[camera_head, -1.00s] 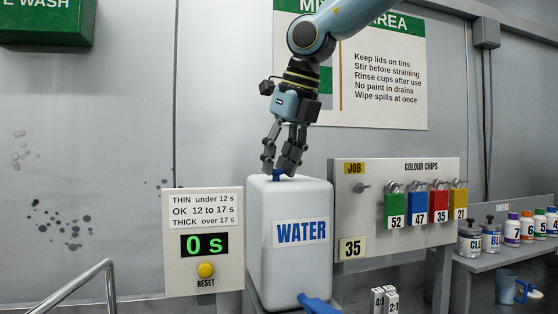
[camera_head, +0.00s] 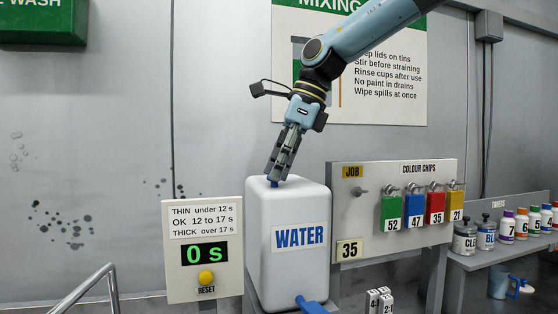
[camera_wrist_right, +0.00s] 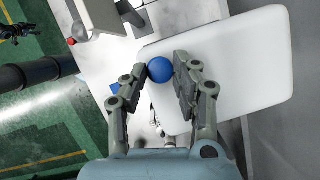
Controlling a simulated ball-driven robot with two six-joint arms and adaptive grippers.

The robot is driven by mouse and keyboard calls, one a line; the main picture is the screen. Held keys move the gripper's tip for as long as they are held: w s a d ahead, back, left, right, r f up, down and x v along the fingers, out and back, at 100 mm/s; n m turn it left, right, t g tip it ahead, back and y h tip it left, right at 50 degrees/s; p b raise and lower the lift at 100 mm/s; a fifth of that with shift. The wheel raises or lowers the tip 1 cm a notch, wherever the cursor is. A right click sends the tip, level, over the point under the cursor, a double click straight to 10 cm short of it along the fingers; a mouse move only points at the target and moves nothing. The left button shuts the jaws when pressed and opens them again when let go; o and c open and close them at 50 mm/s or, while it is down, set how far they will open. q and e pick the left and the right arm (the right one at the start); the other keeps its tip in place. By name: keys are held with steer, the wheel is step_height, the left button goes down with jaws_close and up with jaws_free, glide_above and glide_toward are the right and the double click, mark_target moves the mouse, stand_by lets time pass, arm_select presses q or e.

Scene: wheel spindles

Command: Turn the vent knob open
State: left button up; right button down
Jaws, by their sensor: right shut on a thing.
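A white water container (camera_head: 290,215) with a blue "WATER" label stands upright in the middle of the head view. The blue vent knob (camera_head: 274,183) is on its top, mostly hidden by my gripper. My right gripper (camera_head: 276,176) points down at the container top and is shut on the knob. In the right wrist view the round blue knob (camera_wrist_right: 160,70) sits between the fingertips of my right gripper (camera_wrist_right: 160,78), over the white container top (camera_wrist_right: 235,65). A blue tap (camera_head: 312,305) shows low on the container's front. My left gripper is not in view.
A timer board (camera_head: 203,250) reading "0 s" stands left of the container. A colour chip board (camera_head: 395,240) with several tags stands close on the right. Toner bottles (camera_head: 508,227) line a shelf at far right. A metal rail (camera_head: 85,290) is at lower left.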

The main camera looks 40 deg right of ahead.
steer(key=n, duration=0.1)
steer(key=n+g, duration=0.1)
steer(key=shift+w+d+f+n+y+b, duration=0.1)
steer(key=shift+d+n+y+b, duration=0.05)
steer(key=shift+n+y+b, duration=0.2)
steer(key=n+g+b, duration=0.1)
steer(key=n, duration=0.1)
steer(key=n+b, duration=0.1)
steer(key=n, duration=0.2)
steer(key=shift+w+g+y, duration=0.1)
steer(key=shift+g+y, duration=0.15)
steer(key=shift+g, duration=0.15)
steer(key=shift+n, duration=0.25)
steer(key=c, duration=1)
jaws_free()
steer(key=shift+w, duration=0.1)
steer(key=v, duration=1.2)
